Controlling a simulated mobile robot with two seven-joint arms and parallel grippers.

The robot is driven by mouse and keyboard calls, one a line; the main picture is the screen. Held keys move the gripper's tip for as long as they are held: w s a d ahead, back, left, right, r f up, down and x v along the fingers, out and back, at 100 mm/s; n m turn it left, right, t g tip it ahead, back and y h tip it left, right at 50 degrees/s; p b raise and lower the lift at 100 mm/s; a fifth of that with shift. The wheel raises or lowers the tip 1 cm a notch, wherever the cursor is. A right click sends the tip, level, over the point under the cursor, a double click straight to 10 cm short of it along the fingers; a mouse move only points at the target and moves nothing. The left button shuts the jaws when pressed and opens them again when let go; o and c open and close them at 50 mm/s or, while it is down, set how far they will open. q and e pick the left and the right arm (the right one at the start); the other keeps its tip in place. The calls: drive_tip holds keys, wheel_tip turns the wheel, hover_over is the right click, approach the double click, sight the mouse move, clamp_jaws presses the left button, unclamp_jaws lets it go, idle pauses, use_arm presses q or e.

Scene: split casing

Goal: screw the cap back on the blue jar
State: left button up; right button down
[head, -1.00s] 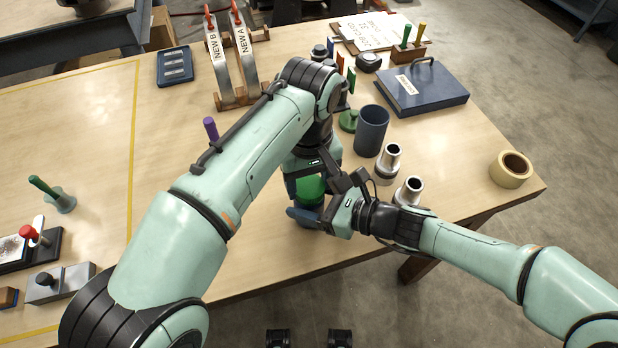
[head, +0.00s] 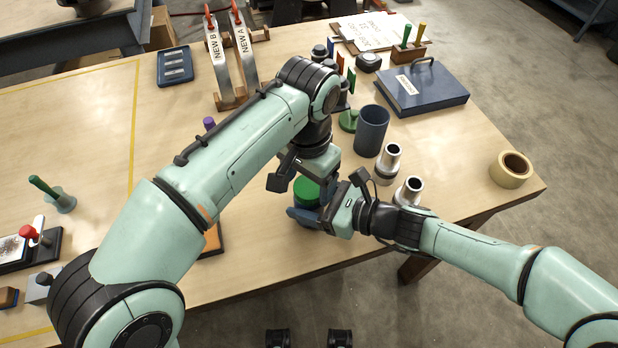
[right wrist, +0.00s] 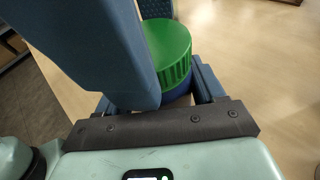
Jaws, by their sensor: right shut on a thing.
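The green cap (head: 307,191) sits on top of the blue jar and looks level in the head view. The right wrist view shows the ribbed side of the cap (right wrist: 170,50) with a strip of the blue jar (right wrist: 177,95) under it. Whether the thread is engaged cannot be seen. My right gripper (head: 308,215) is shut on the jar, its blue fingers on either side below the cap. My left gripper (head: 309,178) is just above and behind the cap. Its fingers are mostly hidden, so its opening cannot be told.
A dark blue cup (head: 371,132) and two metal-topped cylinders (head: 387,163) stand close to the right of the jar. An orange-topped item (head: 212,240) lies partly under my left arm. A tape roll (head: 511,170) is at the right edge. The table front is clear.

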use_arm(q)
drive_tip(key=shift+s+d, duration=0.15)
drive_tip(key=shift+d, duration=0.1)
drive_tip(key=shift+r, duration=2.25)
drive_tip(key=shift+a, duration=0.1)
drive_tip(key=shift+c, duration=1.3)
drive_tip(key=shift+d+r+n, duration=0.3)
drive_tip(key=shift+r, duration=0.15)
drive_tip(key=shift+a+r+n, duration=0.2)
drive_tip(key=shift+r+n, duration=0.2)
drive_tip(key=shift+r, duration=0.25)
drive_tip(key=shift+a+r+n, duration=0.15)
drive_tip(key=shift+r+n, duration=0.25)
drive_tip(key=shift+r, duration=0.2)
drive_tip(key=shift+f, duration=0.1)
